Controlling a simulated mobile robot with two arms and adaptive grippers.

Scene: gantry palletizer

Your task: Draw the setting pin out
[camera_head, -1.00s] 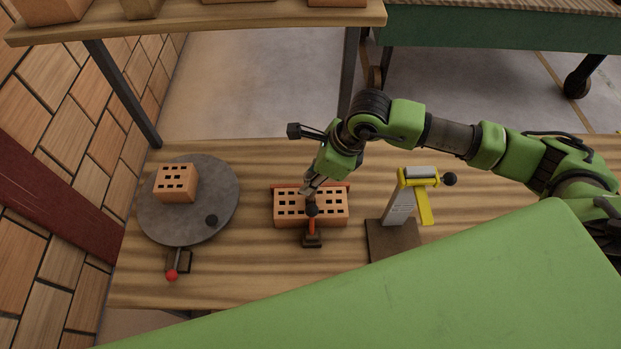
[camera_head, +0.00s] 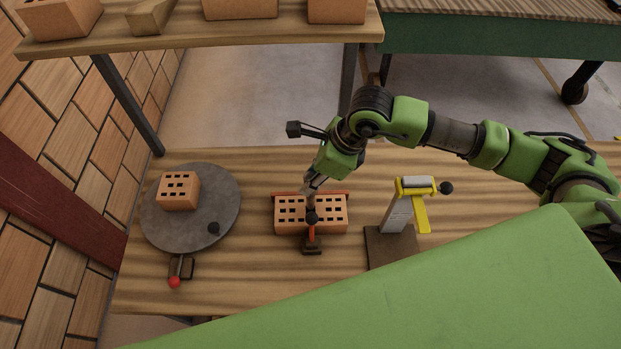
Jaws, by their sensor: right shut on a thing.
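A pin with a red ball knob (camera_head: 174,282), apparently the setting pin, sits in a dark bracket (camera_head: 187,268) at the front edge of a round grey turntable (camera_head: 160,228). My right gripper (camera_head: 311,204) is well to the right of it, over a perforated brick (camera_head: 338,225). My left gripper is not in view.
A yellow-handled device (camera_head: 412,200) stands on the bench (camera_head: 260,280) at right. A shelf with bricks (camera_head: 200,40) is behind. A green surface (camera_head: 450,290) covers the lower right.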

